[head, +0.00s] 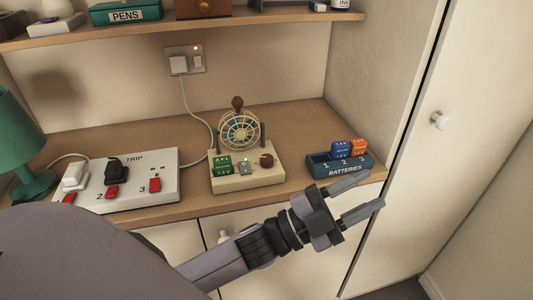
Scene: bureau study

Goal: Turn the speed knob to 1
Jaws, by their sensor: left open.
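A small desk fan (239,131) with a round wire cage stands on a cream base (240,185) on the desk. A dark red-brown knob (267,160) sits at the right of the base top; its pointer and any numbers are too small to read. Green batteries (222,165) lie at the left of the base, with a small grey switch-like part (246,168) between them and the knob. My left gripper (375,190) is open and empty, in front of the desk edge, right of and nearer than the fan. My right gripper is not in view.
A blue battery tray (325,171) with blue and orange batteries stands near the left gripper's fingers. A white power strip (150,190) with red switches and a green lamp (22,135) are at left. A cable (190,105) runs from the wall socket (185,60). A shelf (220,24) is above.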

